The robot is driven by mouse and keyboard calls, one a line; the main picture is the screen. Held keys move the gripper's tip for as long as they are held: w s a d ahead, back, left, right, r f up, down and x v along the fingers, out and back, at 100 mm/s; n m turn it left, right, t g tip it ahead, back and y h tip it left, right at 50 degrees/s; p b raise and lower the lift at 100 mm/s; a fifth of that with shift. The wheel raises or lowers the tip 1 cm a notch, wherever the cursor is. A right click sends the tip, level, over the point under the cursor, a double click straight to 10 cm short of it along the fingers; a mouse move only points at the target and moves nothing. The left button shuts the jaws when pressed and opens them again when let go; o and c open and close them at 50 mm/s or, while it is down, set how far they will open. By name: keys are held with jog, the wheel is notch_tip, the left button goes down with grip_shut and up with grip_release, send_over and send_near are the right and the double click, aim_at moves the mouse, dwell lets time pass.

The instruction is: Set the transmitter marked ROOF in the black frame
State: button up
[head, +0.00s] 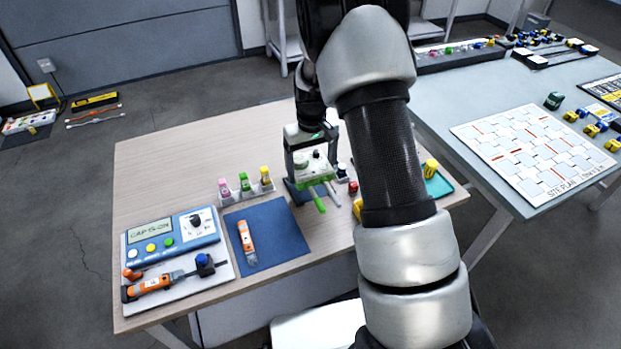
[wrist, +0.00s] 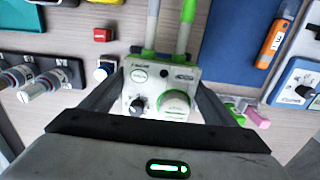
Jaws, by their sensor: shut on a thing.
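My gripper (wrist: 153,98) is shut on a white transmitter (wrist: 150,75) with dials, a green ring and two rods, one green and one pale. In the head view the transmitter (head: 313,166) hangs between the fingers above the wooden table, rods toward the near edge. No ROOF marking is readable on it. A dark flat piece (head: 291,192) lies partly hidden beneath it; I cannot tell whether it is the black frame.
A blue mat (head: 285,240) with an orange tool (head: 246,242) lies to the left. A rack (head: 228,198) of coloured bottles stands behind it. A blue meter (head: 172,240) is at far left. A red block (head: 353,187) and teal tray (head: 441,187) are to the right.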

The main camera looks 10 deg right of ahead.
jog(key=shift+w, duration=0.45)
jog(key=shift+f+b, duration=1.4)
jog(key=shift+f, duration=0.6)
jog(key=shift+s+f+b, duration=0.1)
jog(key=shift+f+b, duration=0.6)
jog(key=shift+f, duration=0.4)
dwell(0.4)
jog(key=o, duration=1.3)
jog(key=shift+s+f, duration=0.1)
jog(key=shift+a, duration=0.25)
jog(key=shift+s, duration=0.1)
jog(key=shift+c, duration=0.9)
jog(key=shift+o, duration=0.4)
jog(key=shift+r, duration=0.25)
